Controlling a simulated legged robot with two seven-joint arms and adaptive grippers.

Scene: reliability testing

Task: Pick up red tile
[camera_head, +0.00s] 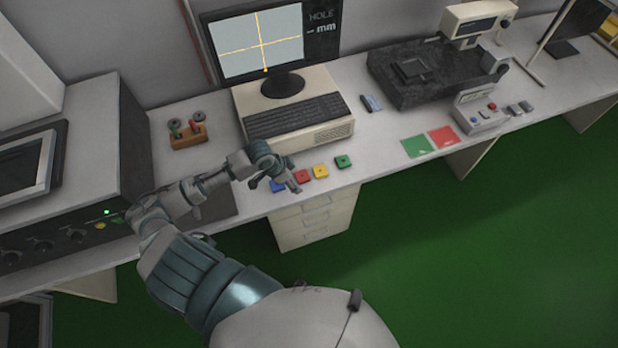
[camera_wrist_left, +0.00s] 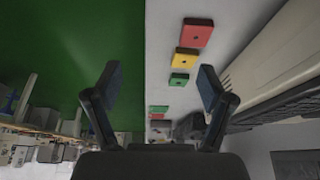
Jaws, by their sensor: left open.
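The red tile (camera_head: 303,177) lies flat near the front edge of the white bench (camera_head: 380,140), between a blue tile (camera_head: 278,186) and a yellow tile (camera_head: 320,171). A green tile (camera_head: 343,162) lies further right. My left gripper (camera_head: 276,187) is open and empty, just left of the red tile and over the blue one. In the left wrist view, the red tile (camera_wrist_left: 196,33) is at the top, beyond the right finger of the open gripper (camera_wrist_left: 159,82), with yellow and green tiles below it. My right gripper is not in view.
A computer with a keyboard (camera_head: 295,117) stands behind the tiles. A wooden block with pegs (camera_head: 188,137) is to the left. Flat green (camera_head: 417,146) and red (camera_head: 444,137) squares lie to the right. The bench's front edge drops to a green floor (camera_head: 480,230).

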